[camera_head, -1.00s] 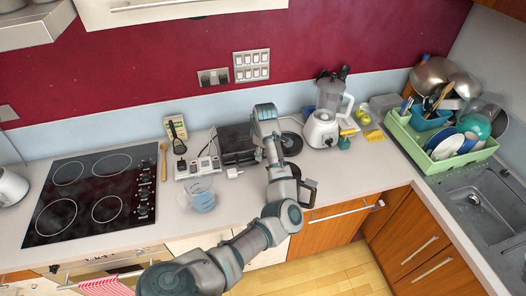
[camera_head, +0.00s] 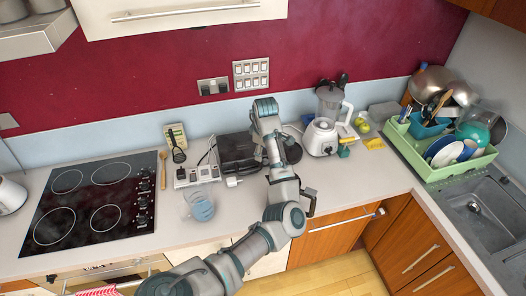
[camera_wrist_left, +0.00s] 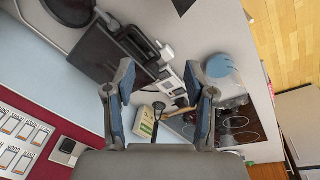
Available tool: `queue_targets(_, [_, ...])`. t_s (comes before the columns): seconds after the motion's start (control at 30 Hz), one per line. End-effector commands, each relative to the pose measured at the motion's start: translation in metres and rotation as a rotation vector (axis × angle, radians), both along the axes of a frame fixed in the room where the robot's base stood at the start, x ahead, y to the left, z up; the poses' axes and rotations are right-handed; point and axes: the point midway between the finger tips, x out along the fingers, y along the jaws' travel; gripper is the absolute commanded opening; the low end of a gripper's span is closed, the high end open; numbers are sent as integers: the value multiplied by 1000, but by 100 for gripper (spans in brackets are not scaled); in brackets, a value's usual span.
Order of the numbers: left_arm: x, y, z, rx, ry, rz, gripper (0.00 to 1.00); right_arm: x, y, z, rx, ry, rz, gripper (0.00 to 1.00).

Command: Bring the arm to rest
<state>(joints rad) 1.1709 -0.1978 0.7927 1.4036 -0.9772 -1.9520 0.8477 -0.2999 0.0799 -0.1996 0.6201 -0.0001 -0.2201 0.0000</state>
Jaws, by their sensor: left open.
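My left arm (camera_head: 284,220) rises from the bottom of the head view, bends above the counter's front edge and reaches up over the counter. In that view its fingers are hard to make out. In the left wrist view the left gripper (camera_wrist_left: 160,82) has its two blue-padded fingers wide apart, with nothing held between them. Behind the gap are a power strip and the counter, at some distance. My right gripper is in neither view.
A black appliance (camera_head: 238,152) lies behind the arm. Left of it are a power strip (camera_head: 197,175), a blue measuring jug (camera_head: 201,209) and a black cooktop (camera_head: 92,203). A white blender (camera_head: 321,135) and a green dish rack (camera_head: 437,169) stand to the right.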

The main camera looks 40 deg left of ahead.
Motion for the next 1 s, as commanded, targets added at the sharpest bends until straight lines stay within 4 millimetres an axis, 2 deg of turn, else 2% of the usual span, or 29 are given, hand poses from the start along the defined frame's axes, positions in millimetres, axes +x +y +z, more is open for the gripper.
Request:
queue_targets(0.27, [0,0,0,0,0,0,55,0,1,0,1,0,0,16])
queue_targets(0.37, [-4,4,-9,13,5,-7,55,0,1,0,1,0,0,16])
queue_targets(0.47, [-16,16,-33,64,13,-41,55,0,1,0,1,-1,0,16])
queue_targets(0.57, [-37,32,-71,160,29,-126,55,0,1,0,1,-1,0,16])
queue_targets(0.63, [-56,39,-97,240,41,-224,55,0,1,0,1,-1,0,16])
queue_targets(0.73, [-82,39,-129,349,62,-401,55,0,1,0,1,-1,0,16])
queue_targets(0.87, [-117,18,-170,454,93,-686,55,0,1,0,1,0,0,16])
queue_targets(1.0, [-164,-28,-210,503,111,-1035,55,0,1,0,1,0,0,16])
